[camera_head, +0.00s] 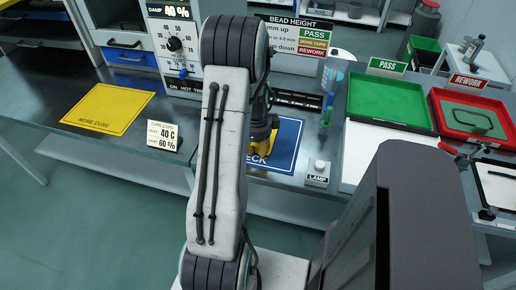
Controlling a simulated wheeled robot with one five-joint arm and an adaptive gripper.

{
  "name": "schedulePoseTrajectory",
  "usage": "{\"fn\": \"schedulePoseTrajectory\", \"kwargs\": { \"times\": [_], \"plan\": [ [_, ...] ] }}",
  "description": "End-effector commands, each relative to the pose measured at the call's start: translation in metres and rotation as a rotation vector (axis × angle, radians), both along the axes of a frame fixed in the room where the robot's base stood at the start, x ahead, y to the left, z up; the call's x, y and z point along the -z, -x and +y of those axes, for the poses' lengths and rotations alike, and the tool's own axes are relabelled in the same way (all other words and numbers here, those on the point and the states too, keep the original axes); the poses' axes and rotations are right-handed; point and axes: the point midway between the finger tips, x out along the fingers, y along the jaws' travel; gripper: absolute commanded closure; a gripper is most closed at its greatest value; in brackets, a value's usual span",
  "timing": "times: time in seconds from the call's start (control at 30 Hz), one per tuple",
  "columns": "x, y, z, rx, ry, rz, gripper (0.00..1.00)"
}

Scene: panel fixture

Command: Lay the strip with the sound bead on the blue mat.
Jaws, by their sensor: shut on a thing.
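My gripper (262,166) is low over or at the blue mat, mostly behind my arm. A yellow part shows at its lower end; I cannot tell whether this is a finger or a held piece. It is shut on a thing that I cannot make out. No strip or bead can be clearly identified, and any contact with the mat is hidden.
A lamp button (318,174) stands right of the blue mat. Further right are an empty green PASS tray (390,101) and a red REWORK tray (452,101) holding a dark loop (478,124).

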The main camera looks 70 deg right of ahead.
Motion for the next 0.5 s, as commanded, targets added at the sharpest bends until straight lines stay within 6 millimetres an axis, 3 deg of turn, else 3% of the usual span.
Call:
{"fn": "schedulePoseTrajectory", "kwargs": {
  "times": [0.17,0.2,0.4,0.5],
  "plan": [
    [0.0033,0.0002,-0.0002,0.0,0.0,0.0,1.0],
    [0.0023,0.0002,-0.0001,0.0,0.0,0.0,0.75],
    [0.002,0.0002,-0.0001,0.0,0.0,0.0,0.57],
    [0.0019,0.0002,0.0,0.0,0.0,0.0,0.57]
  ]
}}
